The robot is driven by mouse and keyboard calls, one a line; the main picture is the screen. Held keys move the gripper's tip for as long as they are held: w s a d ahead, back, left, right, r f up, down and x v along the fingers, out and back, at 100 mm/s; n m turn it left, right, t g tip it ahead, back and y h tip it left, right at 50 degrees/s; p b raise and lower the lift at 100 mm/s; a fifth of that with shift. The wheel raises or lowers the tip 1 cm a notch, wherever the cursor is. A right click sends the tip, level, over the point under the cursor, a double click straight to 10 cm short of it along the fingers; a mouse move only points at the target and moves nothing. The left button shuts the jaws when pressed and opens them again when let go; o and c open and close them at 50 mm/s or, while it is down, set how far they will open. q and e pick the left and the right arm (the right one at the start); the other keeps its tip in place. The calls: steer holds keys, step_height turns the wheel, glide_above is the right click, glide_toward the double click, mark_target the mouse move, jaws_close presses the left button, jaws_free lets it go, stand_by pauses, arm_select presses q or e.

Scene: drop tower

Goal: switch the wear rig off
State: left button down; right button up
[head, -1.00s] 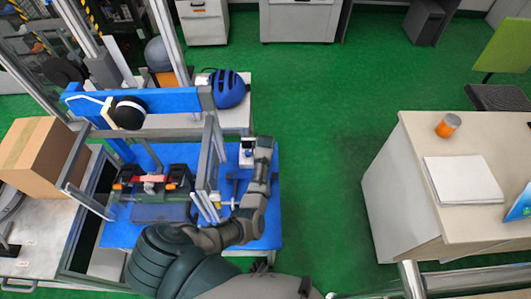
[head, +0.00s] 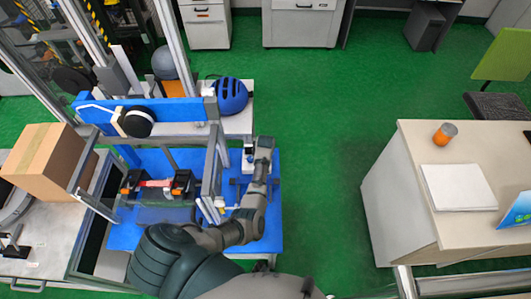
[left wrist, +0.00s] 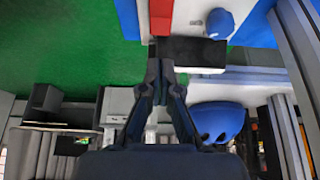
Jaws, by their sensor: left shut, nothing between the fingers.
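The wear rig is a blue-topped bench (head: 262,195) with a metal frame, a blue crossbeam (head: 178,109) and a black wheel (head: 137,122). A small pale box (head: 248,158) stands at its right side, close to my left gripper (head: 263,145). In the left wrist view, my left gripper (left wrist: 160,68) is shut and empty. Its tips lie close to a dark block face (left wrist: 193,51), a red bar (left wrist: 160,18) and a blue round knob (left wrist: 220,22) on a pale surface. I cannot tell whether the tips touch anything. My right gripper is out of view.
A blue helmet (head: 229,96) lies on a pale table behind the bench and shows in the left wrist view (left wrist: 217,121). A cardboard box (head: 45,163) stands left. Green floor between is clear.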

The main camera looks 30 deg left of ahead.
arm_select(q)
steer(key=s+d+r+p, duration=0.1)
steer(key=s+d+r, duration=0.2)
steer(key=s+r, duration=0.2)
steer(key=shift+s+d+r, duration=0.25)
steer(key=shift+r, duration=0.2)
steer(key=shift+f, duration=0.1)
